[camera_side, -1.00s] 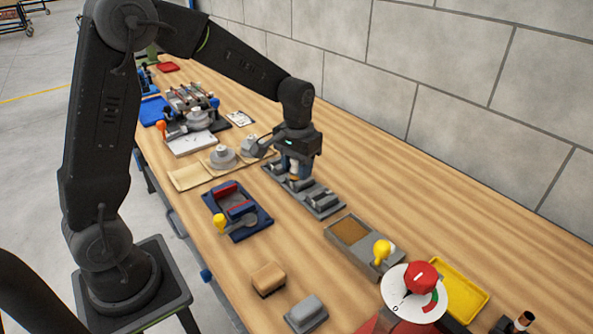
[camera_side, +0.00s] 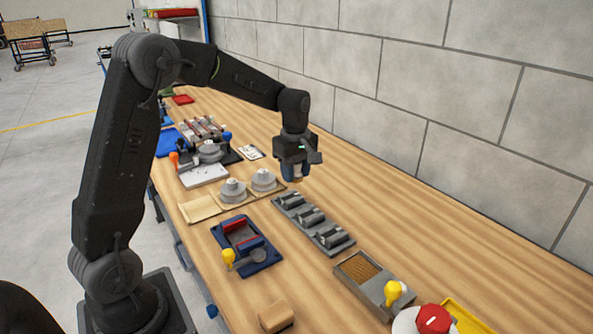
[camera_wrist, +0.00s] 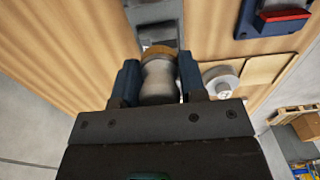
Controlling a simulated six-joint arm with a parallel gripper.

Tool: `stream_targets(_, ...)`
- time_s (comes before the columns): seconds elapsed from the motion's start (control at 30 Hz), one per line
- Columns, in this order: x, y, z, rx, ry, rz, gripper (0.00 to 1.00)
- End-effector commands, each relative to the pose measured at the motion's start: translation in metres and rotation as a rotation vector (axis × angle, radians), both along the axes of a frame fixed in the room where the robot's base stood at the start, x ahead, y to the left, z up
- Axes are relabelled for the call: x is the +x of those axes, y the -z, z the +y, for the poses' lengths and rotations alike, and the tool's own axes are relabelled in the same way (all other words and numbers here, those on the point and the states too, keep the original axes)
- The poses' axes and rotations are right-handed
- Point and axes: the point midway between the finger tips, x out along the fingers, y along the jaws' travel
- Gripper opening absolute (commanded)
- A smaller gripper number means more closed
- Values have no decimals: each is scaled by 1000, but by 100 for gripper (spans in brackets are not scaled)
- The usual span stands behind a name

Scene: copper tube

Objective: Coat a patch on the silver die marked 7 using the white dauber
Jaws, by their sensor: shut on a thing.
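My gripper (camera_side: 296,172) is shut on the dauber (camera_wrist: 158,82), a pale grey-white, waisted body with a brown end pointing away from the wrist. In the side view it is held above the bench, near the far end of the grey rack (camera_side: 325,237). Two silver dies, a left one (camera_side: 233,190) and a right one (camera_side: 264,180), stand on a wooden board to the left of the gripper. In the wrist view one silver die (camera_wrist: 221,84) shows beside the right finger, partly hidden, with a small round label that is too small to read surely.
Several grey cylindrical things lie in the rack. A blue tray (camera_side: 250,258) with red parts and a yellow-knobbed tool is in front. A brown-filled grey tray (camera_side: 362,270) with a yellow knob is nearer. Bare bench lies right of the rack, before the block wall (camera_side: 440,130).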

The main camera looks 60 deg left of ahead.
Motion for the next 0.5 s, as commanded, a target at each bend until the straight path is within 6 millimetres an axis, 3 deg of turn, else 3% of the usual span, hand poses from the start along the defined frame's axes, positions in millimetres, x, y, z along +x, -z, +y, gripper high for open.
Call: stream_targets(0.5, 0, 47, 0, -1, 3, 2, 19)
